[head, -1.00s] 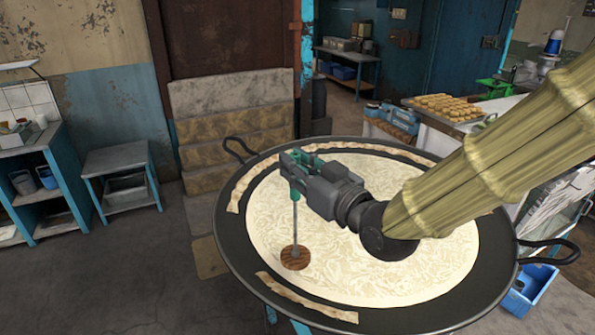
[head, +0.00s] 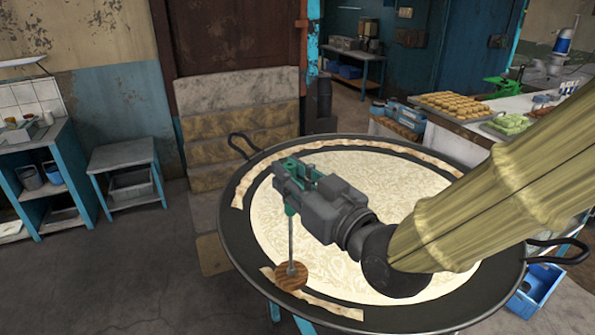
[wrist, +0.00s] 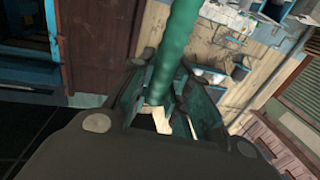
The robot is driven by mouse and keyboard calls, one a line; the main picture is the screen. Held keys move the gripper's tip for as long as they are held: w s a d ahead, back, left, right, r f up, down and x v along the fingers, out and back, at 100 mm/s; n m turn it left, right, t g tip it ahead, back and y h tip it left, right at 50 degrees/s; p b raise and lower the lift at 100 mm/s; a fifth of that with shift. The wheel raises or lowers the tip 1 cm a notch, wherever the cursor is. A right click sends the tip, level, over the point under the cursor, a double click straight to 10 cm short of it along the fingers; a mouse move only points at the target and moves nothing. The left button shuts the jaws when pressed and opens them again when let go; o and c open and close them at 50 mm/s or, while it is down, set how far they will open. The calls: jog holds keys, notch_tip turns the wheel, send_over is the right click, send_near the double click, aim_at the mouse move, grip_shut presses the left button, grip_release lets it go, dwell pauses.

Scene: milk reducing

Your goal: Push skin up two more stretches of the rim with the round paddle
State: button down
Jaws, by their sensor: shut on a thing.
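A wide dark pan (head: 237,235) holds pale, creamy milk (head: 400,172) with a swirled surface. Strips of tan skin lie on its rim: a far strip (head: 380,147), a left strip (head: 243,186) and a near strip (head: 335,303). My gripper (head: 287,178) is shut on the green handle of the round paddle, above the left part of the pan. The paddle's round wooden disc (head: 291,276) is at the near-left edge of the milk, over the left end of the near strip. Whether it touches the rim I cannot tell. The green handle (wrist: 178,45) shows between the fingers in the wrist view.
The pan has looped handles at the back left (head: 240,146) and right (head: 560,250). A counter with a tray of round pastries (head: 455,104) stands behind right. A small side table (head: 122,158) stands at left. The floor at front left is clear.

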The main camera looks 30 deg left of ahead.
jog(key=s+b, duration=0.1)
jog(key=s, duration=0.1)
jog(key=s+b, duration=0.1)
jog(key=b, duration=0.1)
jog(key=shift+s+d+f, duration=0.2)
jog(key=shift+s+d, duration=0.2)
jog(key=shift+s+d+b, duration=0.1)
jog(key=shift+s+b, duration=0.1)
jog(key=shift+b, duration=0.9)
jog(key=s+d+b, duration=0.1)
jog(key=s+b, duration=0.5)
jog(key=b, duration=0.4)
jog(key=shift+s+d+r, duration=0.15)
jog(key=shift+s+r, duration=0.1)
jog(key=shift+s, duration=0.15)
